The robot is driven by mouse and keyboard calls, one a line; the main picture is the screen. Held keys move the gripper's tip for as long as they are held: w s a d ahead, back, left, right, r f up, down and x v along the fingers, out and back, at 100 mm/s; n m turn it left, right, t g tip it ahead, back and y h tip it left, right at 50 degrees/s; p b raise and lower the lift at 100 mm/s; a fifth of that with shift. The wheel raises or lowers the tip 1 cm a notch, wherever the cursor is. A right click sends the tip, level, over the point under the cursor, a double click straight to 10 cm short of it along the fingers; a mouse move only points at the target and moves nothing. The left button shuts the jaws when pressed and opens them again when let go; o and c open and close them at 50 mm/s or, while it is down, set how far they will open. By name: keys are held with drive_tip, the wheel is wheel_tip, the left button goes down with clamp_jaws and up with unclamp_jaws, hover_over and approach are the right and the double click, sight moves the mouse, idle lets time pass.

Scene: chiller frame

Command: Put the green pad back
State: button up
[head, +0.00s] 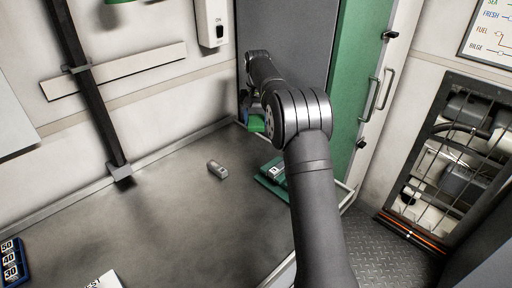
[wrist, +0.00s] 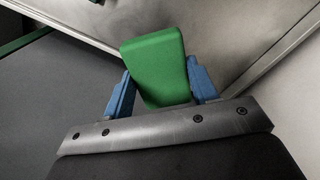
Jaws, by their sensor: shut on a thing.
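The green pad (wrist: 157,66) is a bright green block with rounded edges. In the wrist view it sits between the two blue fingers of my gripper (wrist: 160,88), which is shut on it. In the head view my gripper (head: 254,112) is near the back corner of the counter, mostly hidden behind my own arm. A piece of the green pad (head: 257,125) shows just below it. I cannot tell from these views whether the pad touches the counter or wall.
A small grey block (head: 217,169) lies on the grey counter (head: 160,215). A green tray (head: 268,181) holding a grey item stands at the counter's right edge, partly behind my arm. A dark post (head: 88,90) rises at the left. The counter's middle is mostly clear.

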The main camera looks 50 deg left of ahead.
wheel_tip(320, 180, down, 10)
drive_tip(key=shift+r, duration=0.1)
idle(0.4)
drive_tip(key=shift+f, duration=0.2)
drive_tip(key=o, duration=1.1)
drive_tip(key=shift+r, duration=0.1)
wheel_tip(320, 180, up, 12)
drive_tip(key=shift+r, duration=0.1)
hover_over(256, 148)
drive_tip(key=shift+f, duration=4.4)
